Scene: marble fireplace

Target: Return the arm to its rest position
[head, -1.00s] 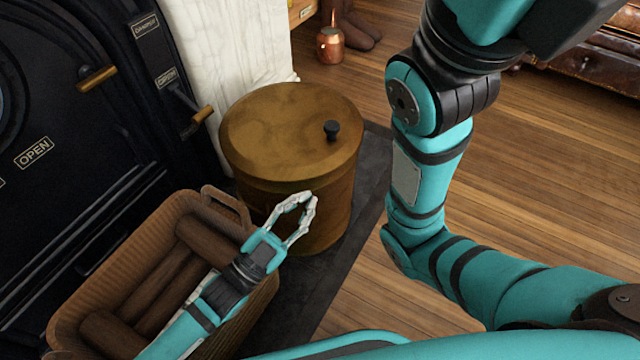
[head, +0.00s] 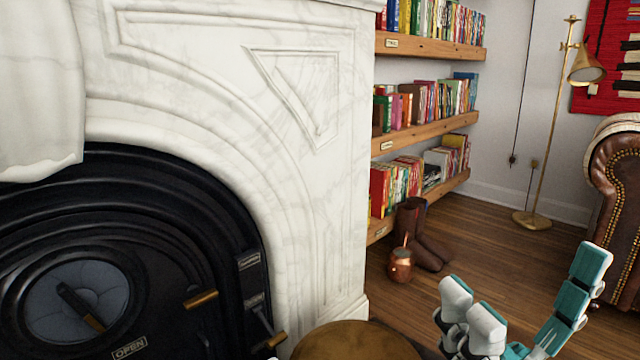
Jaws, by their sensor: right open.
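My right gripper (head: 528,292) shows at the bottom right of the head view. Its teal and white fingers point up and are spread wide apart. Nothing is between them, and the wooden floor shows through the gap. The rest of the right arm is below the picture. A small pale sliver at the bottom edge, left of the brass bin, may be a tip of my left gripper; too little shows to tell its state.
The brass bin's lid (head: 356,344) shows at the bottom. The black stove (head: 200,326) and marble surround (head: 318,200) fill the left. A copper pot (head: 401,265), boots (head: 424,240), bookshelves (head: 430,45), a brass lamp (head: 546,140) and leather sofa (head: 618,200) stand behind. Floor between is clear.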

